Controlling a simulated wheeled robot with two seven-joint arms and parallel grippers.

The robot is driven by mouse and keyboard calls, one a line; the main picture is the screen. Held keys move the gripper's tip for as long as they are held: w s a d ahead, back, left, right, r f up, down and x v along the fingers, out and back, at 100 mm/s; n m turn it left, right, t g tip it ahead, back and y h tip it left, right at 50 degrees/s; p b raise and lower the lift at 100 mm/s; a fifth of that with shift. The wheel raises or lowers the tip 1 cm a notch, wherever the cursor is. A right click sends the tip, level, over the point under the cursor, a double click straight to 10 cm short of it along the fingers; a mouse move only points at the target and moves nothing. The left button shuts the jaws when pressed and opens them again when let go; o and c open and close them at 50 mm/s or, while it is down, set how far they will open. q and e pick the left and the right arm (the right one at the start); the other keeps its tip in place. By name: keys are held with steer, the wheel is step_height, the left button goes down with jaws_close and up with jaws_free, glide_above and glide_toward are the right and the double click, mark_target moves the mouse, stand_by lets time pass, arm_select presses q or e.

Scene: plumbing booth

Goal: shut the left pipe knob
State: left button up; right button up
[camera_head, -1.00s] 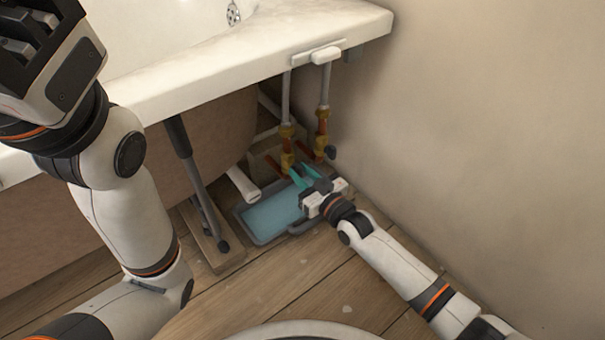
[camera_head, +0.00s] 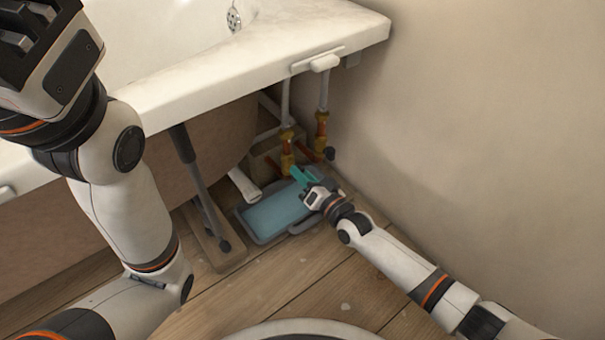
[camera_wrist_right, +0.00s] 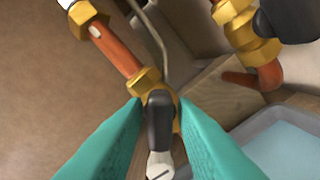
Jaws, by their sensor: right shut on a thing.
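The left pipe (camera_head: 287,150) is copper with brass fittings and stands under the tub rim. Its black knob (camera_wrist_right: 160,118), with a silver end toward the camera, sits between the teal fingers of my right gripper (camera_wrist_right: 158,135) in the right wrist view. The fingers press on the knob from both sides. In the head view my right gripper (camera_head: 297,174) is low at the foot of the left pipe, and the knob it holds is hidden there. My left gripper (camera_head: 15,30) is raised at the top left, far from the pipes; its opening is unclear.
The right pipe (camera_head: 321,125) stands close beside, its dark knob (camera_head: 330,153) free; that knob also shows in the right wrist view (camera_wrist_right: 290,18). A grey tray (camera_head: 262,242) of water lies below. The bathtub (camera_head: 200,95) overhangs; the wall (camera_head: 470,130) is at right.

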steer(key=m, duration=0.3)
steer(key=m+b, duration=0.1)
steer(key=m, duration=0.2)
steer(key=m+b, duration=0.1)
steer(key=m, duration=0.2)
steer(key=shift+d+f, duration=0.1)
steer(key=shift+f, duration=0.15)
steer(key=shift+m, duration=0.3)
steer(key=o, duration=0.8)
